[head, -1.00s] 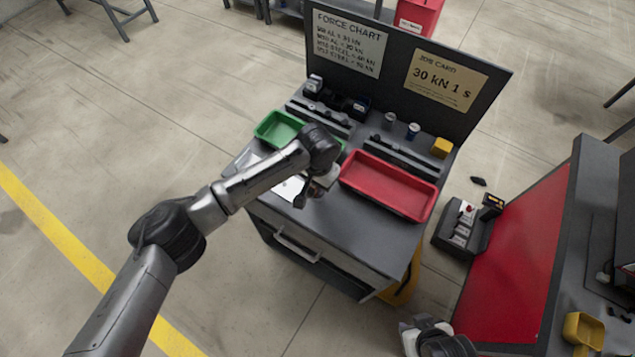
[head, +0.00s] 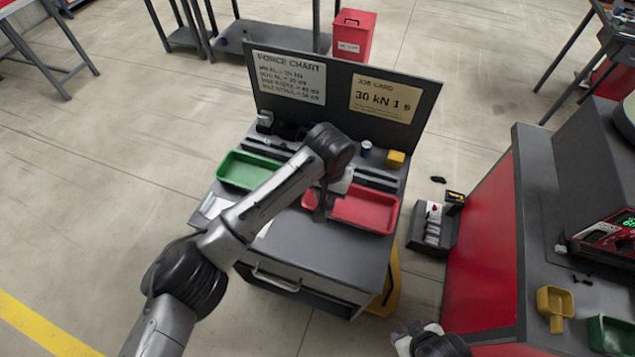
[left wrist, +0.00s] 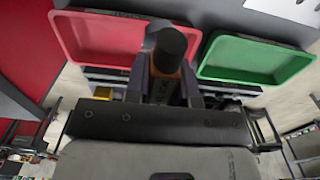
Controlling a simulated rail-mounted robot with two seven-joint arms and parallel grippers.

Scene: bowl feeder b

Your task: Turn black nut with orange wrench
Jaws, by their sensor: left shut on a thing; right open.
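My left gripper (head: 322,208) is over the left part of the red tray (head: 372,211) on the grey workbench. In the left wrist view its fingers (left wrist: 164,84) are shut on a dark, round-ended thing (left wrist: 171,48) with a small orange patch and a grey part beside it. I cannot tell whether this is the orange wrench, as most of it is hidden. My right gripper (head: 424,340) is at the bottom edge of the head view, partly cut off, open. I cannot make out a black nut in either view.
A green tray (head: 250,170) lies left on the bench. A back panel carries a force chart (head: 289,78) and a job card (head: 386,99). A yellow block (head: 395,160) sits at the back right. A red-sided bench (head: 482,240) stands right, across a floor gap.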

